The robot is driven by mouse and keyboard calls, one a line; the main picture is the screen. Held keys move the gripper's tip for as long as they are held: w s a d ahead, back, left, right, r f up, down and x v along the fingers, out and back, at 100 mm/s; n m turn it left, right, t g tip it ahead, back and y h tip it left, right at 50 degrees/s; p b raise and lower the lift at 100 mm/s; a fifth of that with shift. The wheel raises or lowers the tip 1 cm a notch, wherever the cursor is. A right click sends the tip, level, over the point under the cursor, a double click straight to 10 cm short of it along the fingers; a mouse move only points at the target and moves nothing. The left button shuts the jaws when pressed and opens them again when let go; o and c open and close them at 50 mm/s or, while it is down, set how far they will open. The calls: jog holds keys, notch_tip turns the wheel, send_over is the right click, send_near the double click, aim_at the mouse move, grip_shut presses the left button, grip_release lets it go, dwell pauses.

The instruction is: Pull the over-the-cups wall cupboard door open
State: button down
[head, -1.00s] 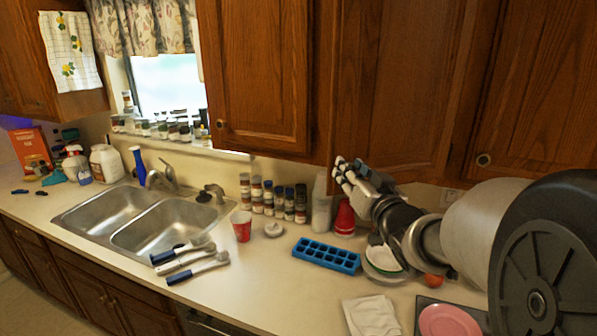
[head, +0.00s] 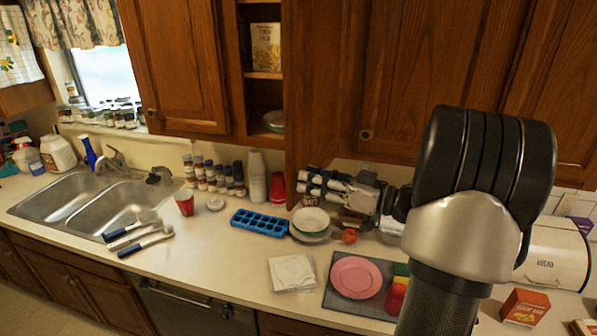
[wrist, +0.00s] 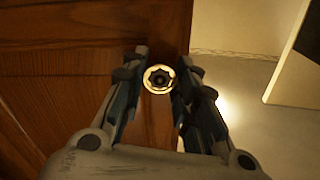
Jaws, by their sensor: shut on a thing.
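The wall cupboard door over the cups (head: 322,90) stands part open, swung out from its frame. The cupboard's inside shows to its left, with a box (head: 266,45) on a shelf and bowls (head: 274,121) below. My gripper (head: 312,186) is at the door's lower edge, shut on the knob; its fingers hide the knob in the head view. In the wrist view the round brass knob (wrist: 159,78) sits between my fingertips (wrist: 160,85), against the brown door. White cups (head: 257,176) and red cups (head: 277,188) stand stacked on the counter below.
A blue ice tray (head: 259,223), plates and bowl (head: 310,222), a red apple (head: 349,236) and a pink plate (head: 356,277) lie on the counter below. A closed cupboard door (head: 430,60) is to the right. Spice jars (head: 213,176) stand left of the cups.

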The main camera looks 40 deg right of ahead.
jog(key=shift+s+d+r+n+y, duration=0.15)
jog(key=shift+s+d+n+y, duration=0.15)
jog(key=shift+s+d+y, duration=0.15)
jog(key=shift+a, duration=0.1)
jog(key=c, duration=1.2)
grip_release()
jog(key=shift+c, duration=0.2)
jog(key=v, duration=1.2)
jog(key=shift+r, duration=0.1)
